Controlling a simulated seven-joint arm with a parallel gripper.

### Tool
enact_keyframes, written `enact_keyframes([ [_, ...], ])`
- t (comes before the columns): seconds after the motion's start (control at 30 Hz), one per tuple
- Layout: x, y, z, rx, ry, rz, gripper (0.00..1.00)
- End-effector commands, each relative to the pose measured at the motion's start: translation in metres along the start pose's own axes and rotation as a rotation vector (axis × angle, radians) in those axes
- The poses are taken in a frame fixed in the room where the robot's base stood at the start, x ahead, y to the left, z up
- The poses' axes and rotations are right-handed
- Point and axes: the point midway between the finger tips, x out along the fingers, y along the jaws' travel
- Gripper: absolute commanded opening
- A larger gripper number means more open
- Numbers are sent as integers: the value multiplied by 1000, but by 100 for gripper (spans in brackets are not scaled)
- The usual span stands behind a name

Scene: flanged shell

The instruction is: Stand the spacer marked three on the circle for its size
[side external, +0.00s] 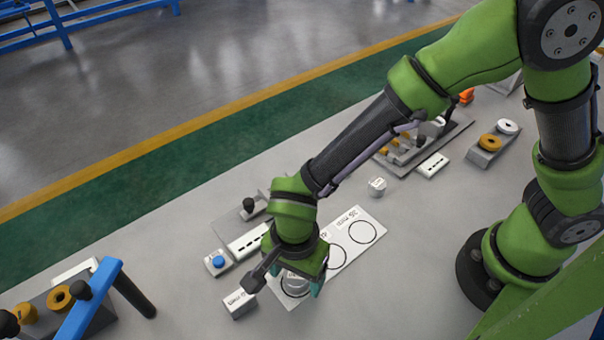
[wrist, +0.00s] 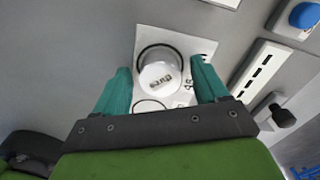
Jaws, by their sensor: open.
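A white, squat round spacer (wrist: 160,76) stands upright inside a black circle on the white card (wrist: 205,46); dark lettering on its top is too blurred to read surely. The spacer also shows partly under my gripper in the side view (side external: 294,285). My gripper (wrist: 160,64) is open, one teal finger on each side of the spacer, with a small gap visible on both sides. In the side view my gripper (side external: 296,282) is low over the near end of the card (side external: 382,216), partly hiding the spacer. Other circles on the card look empty.
A white lettered block (side external: 239,304) lies just left of the card. A small white round piece (side external: 377,187) stands beyond its far end. A blue-button box (side external: 218,262) and slotted strip (side external: 248,241) are behind. Bare table lies right of the card.

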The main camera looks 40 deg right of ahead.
Motion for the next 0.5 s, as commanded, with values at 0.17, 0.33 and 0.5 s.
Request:
enact_keyframes([
  [0.17,-3,0,0,0,-1,-2,73],
  [0.33,-26,-1,1,0,-3,-6,73],
  [0.5,-64,-1,1,0,-4,-6,73],
])
